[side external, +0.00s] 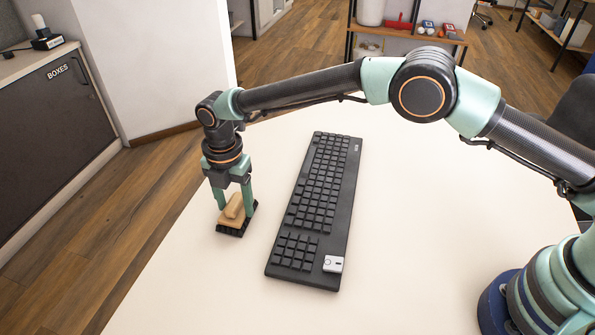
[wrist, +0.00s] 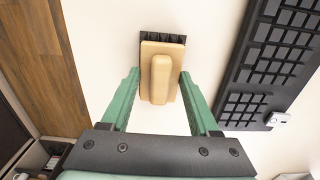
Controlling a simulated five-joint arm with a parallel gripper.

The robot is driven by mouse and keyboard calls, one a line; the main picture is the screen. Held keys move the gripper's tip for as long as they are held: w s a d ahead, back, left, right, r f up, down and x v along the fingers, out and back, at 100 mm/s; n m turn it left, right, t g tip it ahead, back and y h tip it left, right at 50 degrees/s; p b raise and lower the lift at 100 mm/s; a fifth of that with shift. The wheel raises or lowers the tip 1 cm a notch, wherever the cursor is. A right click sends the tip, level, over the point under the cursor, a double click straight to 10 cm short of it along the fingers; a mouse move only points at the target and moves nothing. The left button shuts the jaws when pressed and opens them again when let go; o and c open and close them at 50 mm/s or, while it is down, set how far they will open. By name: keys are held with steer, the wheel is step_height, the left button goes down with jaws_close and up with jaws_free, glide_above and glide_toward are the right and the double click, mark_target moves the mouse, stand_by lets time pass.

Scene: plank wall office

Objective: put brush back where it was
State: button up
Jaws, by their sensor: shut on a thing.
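The brush (side external: 233,212) has a tan wooden body with a raised grip and black bristles facing down. It is at the left of the keyboard, near the table's left edge in the side view. In the wrist view the brush (wrist: 160,75) lies between the two green fingers. My gripper (side external: 233,201) points down from above and is shut on the brush, a finger at each side. The bristles look at or very close to the table top; I cannot tell whether they touch it.
A black keyboard (side external: 319,205) lies just right of the brush, with a small grey-white box (side external: 333,264) on its near end. The pale table (side external: 190,275) is bare around them. Its left edge is close to the brush, with wooden floor beyond.

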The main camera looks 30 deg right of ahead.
mark_target(234, 201)
steer(key=shift+f, duration=0.2)
steer(key=o, duration=1.2)
step_height(234, 201, up, 12)
steer(key=d+r+m+t, duration=0.1)
steer(key=d+r+m, duration=0.5)
steer(key=d+r, duration=0.2)
steer(key=s+d+r+m+t, duration=0.25)
steer(key=d+r+m, duration=0.4)
steer(key=d, duration=0.45)
steer(key=s+d+f+m+t, duration=0.2)
steer(key=s+d+f+m, duration=0.1)
steer(key=s+d+m, duration=1.1)
steer(key=shift+s, duration=0.75)
